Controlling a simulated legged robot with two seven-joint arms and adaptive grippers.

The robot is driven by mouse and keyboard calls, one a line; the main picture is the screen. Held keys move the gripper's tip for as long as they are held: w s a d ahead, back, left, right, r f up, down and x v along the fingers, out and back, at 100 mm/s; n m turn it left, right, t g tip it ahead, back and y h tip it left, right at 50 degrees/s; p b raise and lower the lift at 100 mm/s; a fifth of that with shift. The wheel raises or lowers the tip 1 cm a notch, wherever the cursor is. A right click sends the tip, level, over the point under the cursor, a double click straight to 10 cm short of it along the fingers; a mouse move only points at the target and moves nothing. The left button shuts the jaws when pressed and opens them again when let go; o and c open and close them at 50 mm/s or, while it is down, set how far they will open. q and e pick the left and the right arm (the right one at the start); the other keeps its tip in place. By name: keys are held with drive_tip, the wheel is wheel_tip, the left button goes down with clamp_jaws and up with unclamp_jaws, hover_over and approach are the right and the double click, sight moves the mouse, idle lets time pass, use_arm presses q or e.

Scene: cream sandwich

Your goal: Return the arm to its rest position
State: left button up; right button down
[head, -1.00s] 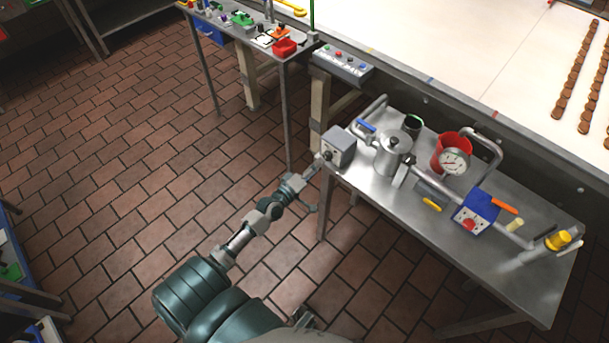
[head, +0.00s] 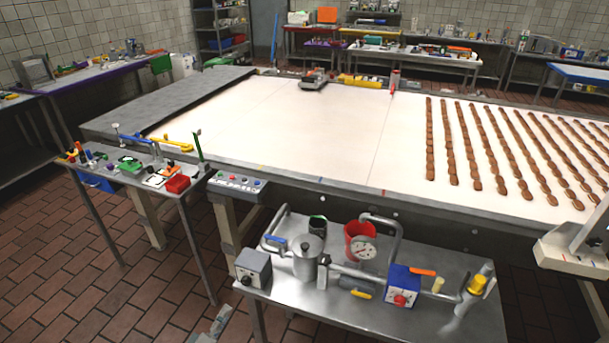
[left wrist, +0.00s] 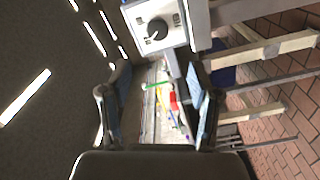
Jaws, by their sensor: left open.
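My left gripper (left wrist: 157,85) is open in the left wrist view, its two dark fingers apart with nothing between them. In the head view only a small grey part of the left gripper (head: 217,322) shows at the bottom edge, left of the steel table (head: 345,308). The grey box with a black knob (head: 253,268) stands at the left end of that table. The knob box also shows beyond the fingers in the left wrist view (left wrist: 160,25). The gripper appears apart from it. My right gripper is in neither view.
The steel table holds a metal pot (head: 307,258), a red container (head: 358,240), pipes with a gauge (head: 364,250) and a blue box (head: 402,284). A wide white conveyor (head: 290,130) carries rows of brown biscuits (head: 495,150). A side table (head: 135,165) stands left; tiled floor (head: 60,260) there is open.

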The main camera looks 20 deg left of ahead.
use_arm(q)
drive_tip(key=s+d+f+m+g, duration=0.3)
drive_tip(key=s+f, duration=0.1)
drive_tip(key=f, duration=0.5)
drive_tip(key=s+d+f+m+g+p, duration=0.1)
drive_tip(key=s+d+f+m+g, duration=0.2)
drive_tip(key=f, duration=0.6)
drive_tip(key=s+d+f+m+g, duration=0.2)
drive_tip(key=s+d+f+g, duration=0.15)
drive_tip(key=f, duration=0.45)
drive_tip(key=s+d+f+m+g, duration=0.3)
drive_tip(key=s+f, duration=0.3)
drive_tip(key=s, duration=0.3)
drive_tip(key=s+d+f+m+g+y, duration=0.1)
drive_tip(key=s+d+f+m+g, duration=0.2)
drive_tip(key=s+f, duration=0.4)
drive_tip(key=shift+s+d+m+g+p, duration=0.15)
drive_tip(key=shift+s+m+g+p, duration=0.4)
drive_tip(key=shift+s, duration=0.6)
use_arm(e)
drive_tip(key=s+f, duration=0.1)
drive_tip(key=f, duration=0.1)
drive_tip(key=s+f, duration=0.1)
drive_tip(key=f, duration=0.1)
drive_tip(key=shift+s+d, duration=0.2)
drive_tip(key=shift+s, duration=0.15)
use_arm(q)
drive_tip(key=shift+c, duration=0.3)
